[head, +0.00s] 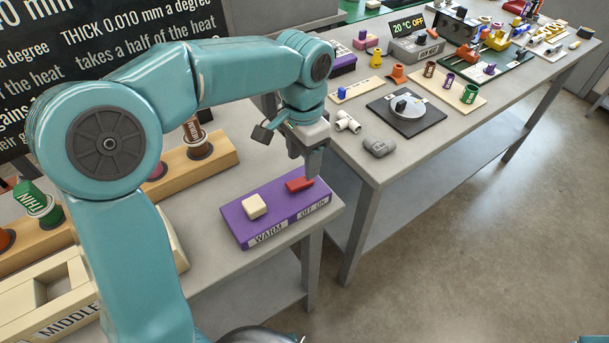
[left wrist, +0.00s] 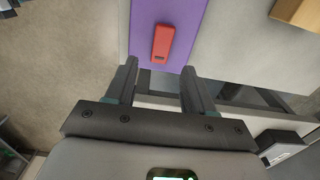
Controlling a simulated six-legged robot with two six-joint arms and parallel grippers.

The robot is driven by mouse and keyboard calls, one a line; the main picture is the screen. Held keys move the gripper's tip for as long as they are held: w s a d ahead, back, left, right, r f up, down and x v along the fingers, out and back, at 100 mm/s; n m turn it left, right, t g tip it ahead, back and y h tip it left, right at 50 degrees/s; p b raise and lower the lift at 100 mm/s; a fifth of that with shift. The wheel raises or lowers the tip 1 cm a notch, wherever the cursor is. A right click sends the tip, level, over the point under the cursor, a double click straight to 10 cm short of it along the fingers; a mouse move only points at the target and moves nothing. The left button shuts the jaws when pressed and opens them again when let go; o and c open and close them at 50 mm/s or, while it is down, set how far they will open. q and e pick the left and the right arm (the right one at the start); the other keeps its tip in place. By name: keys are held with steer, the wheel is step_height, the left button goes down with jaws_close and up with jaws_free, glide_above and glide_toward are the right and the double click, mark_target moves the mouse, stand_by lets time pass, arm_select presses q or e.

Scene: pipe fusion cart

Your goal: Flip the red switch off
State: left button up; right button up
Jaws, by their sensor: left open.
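The red switch (head: 298,185) is a small rocker on top of a purple box (head: 240,220), by the label "OFF ON". I cannot tell which way it is set. In the left wrist view the red switch (left wrist: 163,42) lies on the purple surface (left wrist: 143,14), just beyond the gap between the fingertips. My left gripper (head: 313,170) is pointing down beside the switch's right end, open with nothing between its fingers. In the left wrist view my left gripper (left wrist: 159,70) shows both fingers apart. Whether a finger touches the switch is unclear. My right gripper is out of view.
A cream button (head: 254,206) sits on the same purple box by the label "WARM". Wooden racks with spools stand behind my left arm. A second table (head: 420,145) beyond a gap carries a grey dial plate (head: 406,110), pipe fittings and a display reading "20°C OFF".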

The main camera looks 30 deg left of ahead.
mark_target(304, 180)
arm_select(q)
step_height(304, 180, down, 6)
steer(key=shift+w+r, duration=0.1)
steer(key=shift+r, duration=0.1)
steer(key=shift+f, duration=0.1)
